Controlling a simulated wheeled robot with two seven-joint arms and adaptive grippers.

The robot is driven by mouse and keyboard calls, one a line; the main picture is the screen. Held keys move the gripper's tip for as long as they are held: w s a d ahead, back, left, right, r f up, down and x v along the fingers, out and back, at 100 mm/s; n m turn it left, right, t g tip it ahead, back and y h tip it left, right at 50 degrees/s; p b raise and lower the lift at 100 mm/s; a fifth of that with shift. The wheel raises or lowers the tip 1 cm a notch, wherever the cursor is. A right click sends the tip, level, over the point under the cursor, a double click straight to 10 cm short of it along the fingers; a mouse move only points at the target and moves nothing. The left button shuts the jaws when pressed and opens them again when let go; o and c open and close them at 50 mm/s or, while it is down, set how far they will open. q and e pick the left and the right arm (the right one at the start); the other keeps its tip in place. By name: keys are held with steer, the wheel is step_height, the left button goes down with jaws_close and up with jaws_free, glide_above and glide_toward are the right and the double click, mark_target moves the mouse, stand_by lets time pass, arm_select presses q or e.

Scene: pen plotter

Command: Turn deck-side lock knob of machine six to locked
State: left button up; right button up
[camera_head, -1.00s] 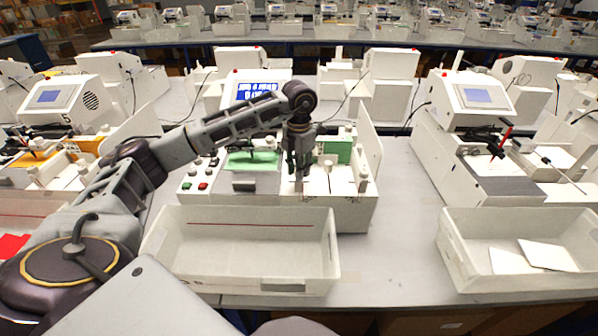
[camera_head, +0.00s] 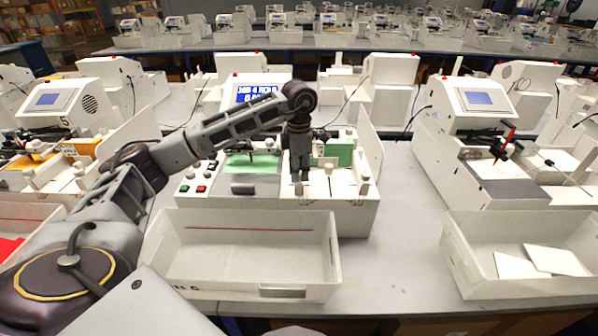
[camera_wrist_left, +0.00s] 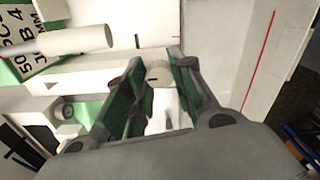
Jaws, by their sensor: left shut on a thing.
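Machine six (camera_head: 335,214) is the white plotter in the middle of the head view, with a lit blue screen (camera_head: 257,90) and a green bed (camera_head: 250,160). My left gripper (camera_head: 300,188) points down over the right part of its deck. In the left wrist view a pale round knob (camera_wrist_left: 158,73) with a short dark mark sits between the fingers of the left gripper (camera_wrist_left: 160,85), which are shut on it. The knob is hidden behind the gripper in the head view. The dark mark's full direction is hard to tell. My right gripper is not in view.
A white open tray (camera_head: 250,290) stands in front of machine six. Another tray (camera_head: 520,290) holding white sheets is at right. Small white knobs (camera_head: 328,170) and a tall white side panel (camera_head: 368,140) stand beside the gripper. Grey table is clear right of the machine.

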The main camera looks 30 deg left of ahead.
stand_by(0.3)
arm_select(q)
steer(key=o, duration=1)
steer(key=shift+o, duration=0.2)
step_height(320, 180, up, 12)
stand_by(0.4)
steer(key=shift+r, duration=0.1)
stand_by(0.6)
